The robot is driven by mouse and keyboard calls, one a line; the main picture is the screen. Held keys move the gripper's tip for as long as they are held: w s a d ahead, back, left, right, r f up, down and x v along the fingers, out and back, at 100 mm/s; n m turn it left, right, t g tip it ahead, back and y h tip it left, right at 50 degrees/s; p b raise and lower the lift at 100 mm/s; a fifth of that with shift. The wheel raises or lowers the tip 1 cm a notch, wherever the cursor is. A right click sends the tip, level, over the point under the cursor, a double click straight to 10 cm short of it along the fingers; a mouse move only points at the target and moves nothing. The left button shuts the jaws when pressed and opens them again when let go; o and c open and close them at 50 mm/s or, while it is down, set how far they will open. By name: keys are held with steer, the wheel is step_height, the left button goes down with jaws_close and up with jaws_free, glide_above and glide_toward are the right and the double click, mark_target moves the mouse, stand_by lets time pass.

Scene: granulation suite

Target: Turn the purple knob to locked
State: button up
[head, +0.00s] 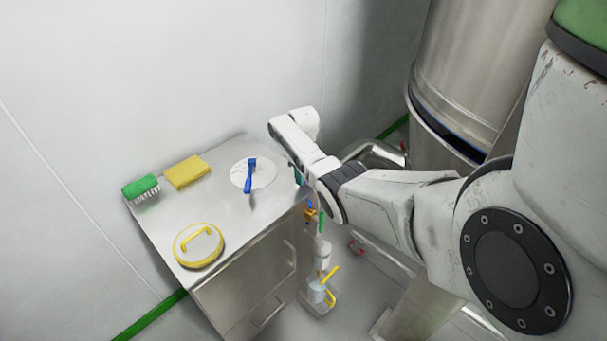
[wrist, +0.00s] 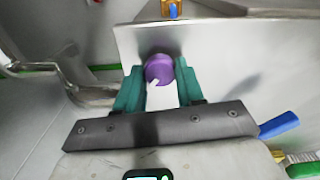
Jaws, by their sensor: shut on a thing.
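The purple knob (wrist: 159,69) is on the upright metal face of the cabinet, in the middle of the wrist view. It is round with a white pointer mark at its lower edge. My gripper (wrist: 160,82) has its two teal fingers on either side of the knob, shut on it. In the head view my gripper (head: 298,176) shows only as a bit of teal beside the cabinet's right edge, mostly hidden behind my arm. The knob is hidden in the head view. No lock markings can be read.
The steel cabinet top (head: 225,215) holds a green brush (head: 140,187), a yellow sponge (head: 187,172), a blue-handled tool (head: 249,178) on a white disc and a yellow ring-shaped item (head: 198,246). Bottles and yellow-handled items stand right of the cabinet. A large steel vessel (head: 470,70) stands behind.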

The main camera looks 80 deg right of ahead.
steer(key=m, duration=0.5)
steer(key=shift+m, duration=0.3)
steer(key=shift+m+b, duration=0.4)
steer(key=shift+m, duration=1.9)
steer(key=o, duration=1)
steer(key=shift+o, duration=0.2)
step_height(320, 180, up, 11)
